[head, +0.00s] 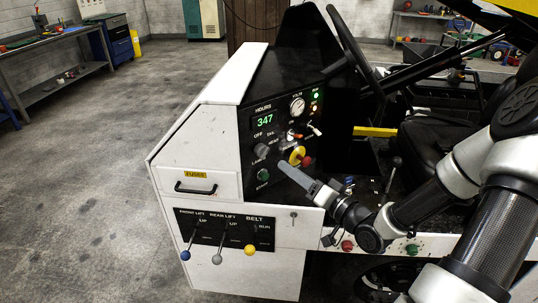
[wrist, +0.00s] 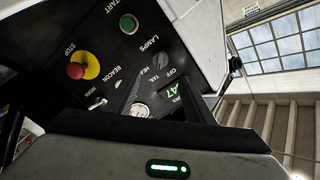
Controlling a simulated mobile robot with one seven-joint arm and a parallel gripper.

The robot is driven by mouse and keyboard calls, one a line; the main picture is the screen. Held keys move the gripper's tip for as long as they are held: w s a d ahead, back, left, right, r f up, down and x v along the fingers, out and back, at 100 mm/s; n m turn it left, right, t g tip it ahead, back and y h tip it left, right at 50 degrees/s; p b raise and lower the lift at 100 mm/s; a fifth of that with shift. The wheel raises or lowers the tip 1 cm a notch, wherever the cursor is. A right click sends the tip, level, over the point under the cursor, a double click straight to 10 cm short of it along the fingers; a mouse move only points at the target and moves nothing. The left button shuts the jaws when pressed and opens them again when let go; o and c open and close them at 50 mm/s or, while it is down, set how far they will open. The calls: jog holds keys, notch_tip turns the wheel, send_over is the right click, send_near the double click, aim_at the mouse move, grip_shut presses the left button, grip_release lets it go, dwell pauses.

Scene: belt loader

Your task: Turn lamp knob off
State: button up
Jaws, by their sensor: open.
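The lamp knob looks to be the small grey piece (head: 262,151) by the LAMPS marking on the black control panel (head: 240,160), below the OFF, TAIL and HEAD labels. Which way it points is too small to tell. Contact cannot be told.
A red stop button (wrist: 76,71) on a yellow disc and a green start button (wrist: 129,23) are close by. A gauge (head: 297,106) and an hours display (head: 264,121) sit above. Blue, grey and yellow-tipped levers (head: 217,259) stand below. A steering wheel (head: 350,45) is at the upper right.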

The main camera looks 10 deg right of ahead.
aim_at(266, 152)
jog(key=x, duration=1.1)
jog(key=c, duration=1)
jog(key=shift+f, duration=0.1)
jog(key=n+b, duration=0.4)
jog(key=shift+a+f+n, duration=0.1)
jog(key=shift+n, duration=0.2)
jog(key=n+b, duration=0.4)
jog(key=shift+b, duration=0.3)
jog(key=shift+r+n, duration=0.2)
jog(key=shift+n, duration=0.1)
